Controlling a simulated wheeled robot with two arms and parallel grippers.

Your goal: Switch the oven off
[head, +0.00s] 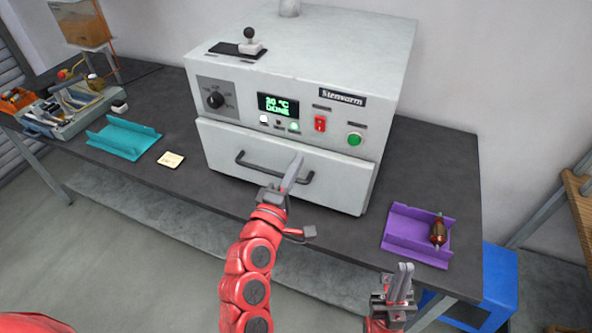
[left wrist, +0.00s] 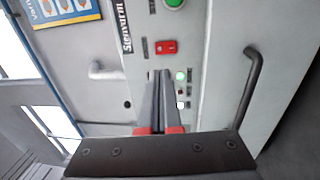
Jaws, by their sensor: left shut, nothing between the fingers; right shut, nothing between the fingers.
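The oven (head: 300,100) is a light grey box on the dark table, with its drawer-like door closed. Its display (head: 278,105) reads "30 °C DONE" in green. A red rocker switch (head: 320,123) sits right of the display, with a green round button (head: 354,139) further right. A black dial (head: 215,100) is at the left. My left gripper (head: 296,165) is shut and empty, in front of the door near its handle (head: 275,171). In the left wrist view the shut fingertips (left wrist: 160,74) point at the panel, just below the red switch (left wrist: 166,47). My right gripper (head: 404,268) is shut and empty, low at the table's front edge.
A purple tray (head: 405,241) with a copper-wound armature (head: 438,232) lies at the right. A teal tray (head: 118,139), a yellow note (head: 171,160) and a toolbox (head: 70,108) are at the left. A small joystick-like part (head: 250,42) stands on the oven top.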

